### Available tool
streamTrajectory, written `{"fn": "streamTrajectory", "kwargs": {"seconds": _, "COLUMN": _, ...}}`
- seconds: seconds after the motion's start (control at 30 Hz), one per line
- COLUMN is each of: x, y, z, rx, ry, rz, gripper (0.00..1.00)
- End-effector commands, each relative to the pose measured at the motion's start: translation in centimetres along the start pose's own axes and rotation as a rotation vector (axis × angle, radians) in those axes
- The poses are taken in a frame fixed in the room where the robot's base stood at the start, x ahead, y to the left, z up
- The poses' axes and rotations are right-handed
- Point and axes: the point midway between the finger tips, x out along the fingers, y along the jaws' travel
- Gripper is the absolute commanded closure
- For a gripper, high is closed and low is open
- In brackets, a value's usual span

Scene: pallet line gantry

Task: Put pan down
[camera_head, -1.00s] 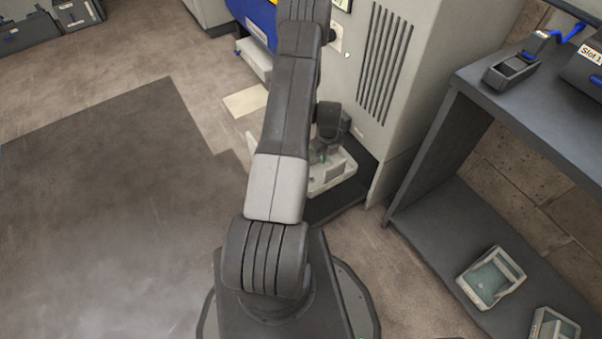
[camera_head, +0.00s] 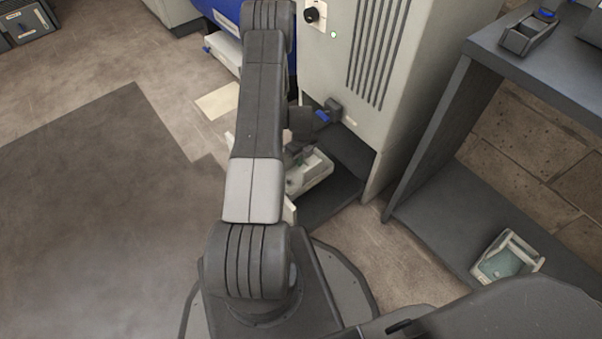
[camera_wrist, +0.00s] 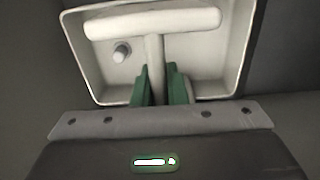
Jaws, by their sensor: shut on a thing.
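The pan (camera_wrist: 100,65) is a pale, open, box-shaped tray with a T-shaped handle (camera_wrist: 154,50) inside it and a small round knob on its floor. In the wrist view my gripper (camera_wrist: 160,85) has its green fingers shut on the stem of the handle. In the head view the pan (camera_head: 312,176) shows to the right of my forearm, at the opening low in the grey cabinet. My arm covers the pan's left part. I cannot tell whether the pan touches the surface beneath it.
The grey cabinet (camera_head: 400,100) stands behind the pan, with a dark base (camera_head: 345,160) in its low opening. A dark shelf unit (camera_head: 440,215) stands to the right, with another pale tray (camera_head: 507,257) on its lower board. Open floor (camera_head: 90,190) lies to the left.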

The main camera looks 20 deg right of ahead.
Motion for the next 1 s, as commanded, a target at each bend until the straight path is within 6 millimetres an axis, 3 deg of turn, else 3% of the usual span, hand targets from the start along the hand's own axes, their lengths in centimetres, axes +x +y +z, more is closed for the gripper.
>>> {"fn": "streamTrajectory", "kwargs": {"seconds": 0.03, "x": 1.3, "y": 0.0, "z": 0.0, "rx": 0.0, "ry": 0.001, "rz": 0.001, "gripper": 1.0}}
{"fn": "streamTrajectory", "kwargs": {"seconds": 0.4, "x": 5.7, "y": 0.0, "z": 0.0, "rx": 0.0, "ry": 0.0, "rz": 0.0, "gripper": 1.0}}
{"fn": "streamTrajectory", "kwargs": {"seconds": 0.8, "x": 6.2, "y": 0.0, "z": 0.0, "rx": 0.0, "ry": 0.0, "rz": 0.0, "gripper": 1.0}}
{"fn": "streamTrajectory", "kwargs": {"seconds": 0.83, "x": 6.2, "y": 0.0, "z": 0.0, "rx": 0.0, "ry": 0.0, "rz": 0.0, "gripper": 0.86}}
{"fn": "streamTrajectory", "kwargs": {"seconds": 0.93, "x": 6.1, "y": 0.0, "z": 0.0, "rx": 0.0, "ry": 0.0, "rz": 0.0, "gripper": 0.66}}
{"fn": "streamTrajectory", "kwargs": {"seconds": 1.0, "x": 6.1, "y": 0.0, "z": 0.0, "rx": 0.0, "ry": 0.0, "rz": 0.0, "gripper": 0.66}}
